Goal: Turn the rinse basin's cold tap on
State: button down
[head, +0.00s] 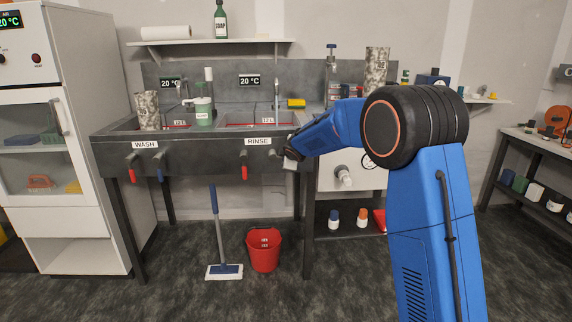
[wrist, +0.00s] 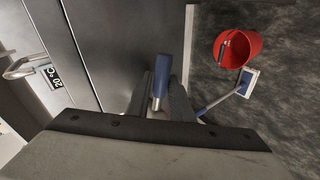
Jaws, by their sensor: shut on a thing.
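My gripper (head: 290,155) is at the sink front to the right of that tap. In the wrist view the blue handle of the cold tap (wrist: 161,75) lies between the fingers of my gripper (wrist: 160,95), which are shut on it. In the head view the blue handle is hidden by my gripper. The rinse spout (head: 276,92) stands behind the basin; whether water runs from it I cannot tell.
The wash basin (head: 116,127) is on the left, with red and blue taps. A red bucket (head: 264,250) and a mop (head: 214,235) are on the floor below. A green-bodied bottle (head: 204,115) and a yellow sponge (head: 296,103) stand on the sink.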

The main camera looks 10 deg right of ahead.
jog(key=shift+a+r+h, duration=0.1)
jog(key=shift+r+h, duration=0.2)
jog(key=shift+r, duration=0.05)
dwell(0.4)
jog(key=c, duration=1.8)
grip_release()
jog(key=shift+c, duration=0.2)
jog(key=v, duration=1.7)
jog(key=shift+s, duration=0.15)
